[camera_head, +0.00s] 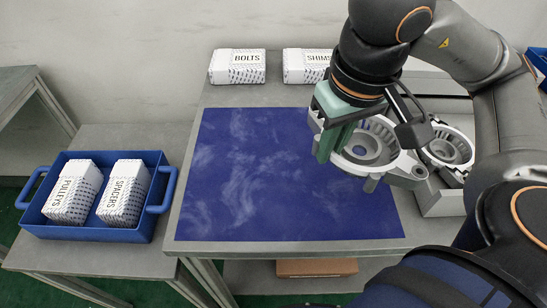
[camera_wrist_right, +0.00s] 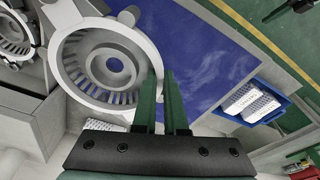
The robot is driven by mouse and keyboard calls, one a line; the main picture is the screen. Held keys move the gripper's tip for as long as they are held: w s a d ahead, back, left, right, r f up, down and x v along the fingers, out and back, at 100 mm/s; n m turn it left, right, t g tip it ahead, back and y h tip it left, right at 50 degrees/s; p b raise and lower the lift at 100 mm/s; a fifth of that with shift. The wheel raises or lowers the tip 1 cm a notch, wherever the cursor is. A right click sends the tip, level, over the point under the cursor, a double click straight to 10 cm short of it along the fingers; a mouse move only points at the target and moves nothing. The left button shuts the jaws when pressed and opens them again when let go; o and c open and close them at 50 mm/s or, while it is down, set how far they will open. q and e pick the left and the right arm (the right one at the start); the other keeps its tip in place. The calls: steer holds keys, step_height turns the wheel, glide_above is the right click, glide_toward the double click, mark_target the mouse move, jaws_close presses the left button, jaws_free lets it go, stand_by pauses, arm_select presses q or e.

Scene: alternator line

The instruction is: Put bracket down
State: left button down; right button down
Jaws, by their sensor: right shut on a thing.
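My right gripper (camera_head: 330,135) is shut on the wall of a grey-white round bracket (camera_head: 384,150), a ring-shaped casting with slots and a central hole. It holds the bracket over the right part of the blue mat (camera_head: 260,180); the exact height is hard to tell. In the right wrist view the green fingers (camera_wrist_right: 162,100) grip the rim of the bracket (camera_wrist_right: 78,80), with the blue mat (camera_wrist_right: 205,55) beyond. My left gripper is not in view.
A second similar casting (camera_head: 452,147) sits in a grey tray (camera_head: 440,205) right of the mat. BOLTS (camera_head: 237,67) and SHIMS (camera_head: 305,66) boxes stand behind. A blue crate (camera_head: 95,232) with PULLEYS and SPACERS boxes is at left. The mat's left and middle are clear.

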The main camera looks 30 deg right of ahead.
steer(key=w+a+f+p, duration=0.1)
steer(key=w+f+p, duration=0.1)
steer(key=w, duration=0.2)
steer(key=w+a+f+p, duration=0.1)
steer(key=w+f, duration=0.2)
steer(key=w, duration=0.1)
steer(key=w+a+f+p, duration=0.2)
steer(key=w+f, duration=0.1)
steer(key=shift+w+f+p, duration=0.15)
steer(key=shift+w+p, duration=0.15)
steer(key=shift+w, duration=0.1)
steer(key=shift+w+a+f, duration=0.2)
steer(key=shift+w+f, duration=0.15)
steer(key=shift+f, duration=0.1)
steer(key=f, duration=0.2)
steer(key=f+p, duration=0.1)
steer(key=shift+w+f, duration=0.25)
steer(key=shift+f, duration=0.05)
steer(key=shift+f+b, duration=0.25)
steer(key=shift+b, duration=0.05)
steer(key=c, duration=1)
jaws_free()
